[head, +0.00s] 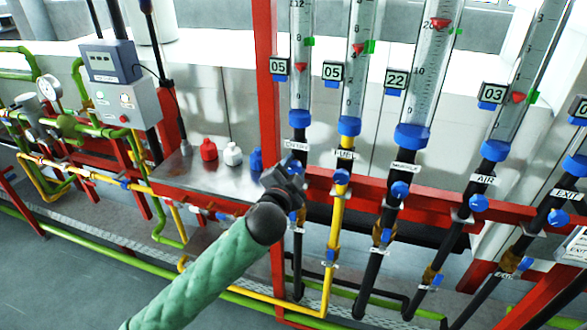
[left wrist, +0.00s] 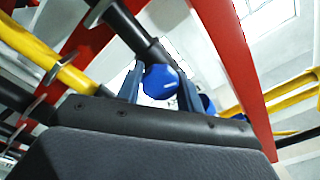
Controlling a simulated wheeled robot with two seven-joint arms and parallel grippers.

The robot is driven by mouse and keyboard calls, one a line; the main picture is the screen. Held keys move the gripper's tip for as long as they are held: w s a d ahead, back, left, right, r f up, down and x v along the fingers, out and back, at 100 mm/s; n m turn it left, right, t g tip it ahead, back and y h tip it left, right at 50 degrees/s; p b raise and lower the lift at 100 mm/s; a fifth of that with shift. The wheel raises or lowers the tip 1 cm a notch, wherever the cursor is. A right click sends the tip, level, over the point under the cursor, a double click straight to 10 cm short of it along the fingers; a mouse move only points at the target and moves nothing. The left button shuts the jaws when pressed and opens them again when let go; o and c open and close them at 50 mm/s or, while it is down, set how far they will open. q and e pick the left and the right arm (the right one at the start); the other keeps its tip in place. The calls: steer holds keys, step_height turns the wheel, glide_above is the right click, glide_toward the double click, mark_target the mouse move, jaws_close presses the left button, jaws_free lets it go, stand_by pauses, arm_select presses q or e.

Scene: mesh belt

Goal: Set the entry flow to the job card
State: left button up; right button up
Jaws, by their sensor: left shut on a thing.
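The entry flow tube (head: 301,60) is the leftmost of the row in the head view, with a blue base collar (head: 299,118) and a tag (head: 279,67) reading 05. Its red pointer (head: 300,67) sits below its green marker (head: 309,41). My left gripper (head: 288,175) is at the valve below this tube and hides most of it. In the left wrist view its fingers are shut on a blue knob (left wrist: 160,82), one on each side. The job card (head: 572,245) is cut off at the right edge and too small to read. My right gripper is out of view.
Fuel (head: 341,177), muffle (head: 400,190), air (head: 478,203) and exit (head: 558,217) knobs follow to the right. A red post (head: 267,90) stands close left of the entry tube. Red (head: 208,149), white (head: 232,154) and blue (head: 256,159) bottles stand on a metal shelf.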

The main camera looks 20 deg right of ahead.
mark_target(293, 171)
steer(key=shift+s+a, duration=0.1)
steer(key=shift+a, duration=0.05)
arm_select(q)
steer(key=o, duration=1)
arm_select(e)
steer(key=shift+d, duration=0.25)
arm_select(q)
steer(key=shift+s+a+f, duration=0.1)
steer(key=shift+s, duration=0.1)
steer(key=shift+s+a+b, duration=0.2)
steer(key=shift+s+b, duration=0.1)
steer(key=shift+b, duration=0.05)
steer(key=b+v, duration=0.2)
steer(key=v, duration=0.3)
steer(key=shift+a, duration=0.1)
steer(key=shift+v, duration=0.8)
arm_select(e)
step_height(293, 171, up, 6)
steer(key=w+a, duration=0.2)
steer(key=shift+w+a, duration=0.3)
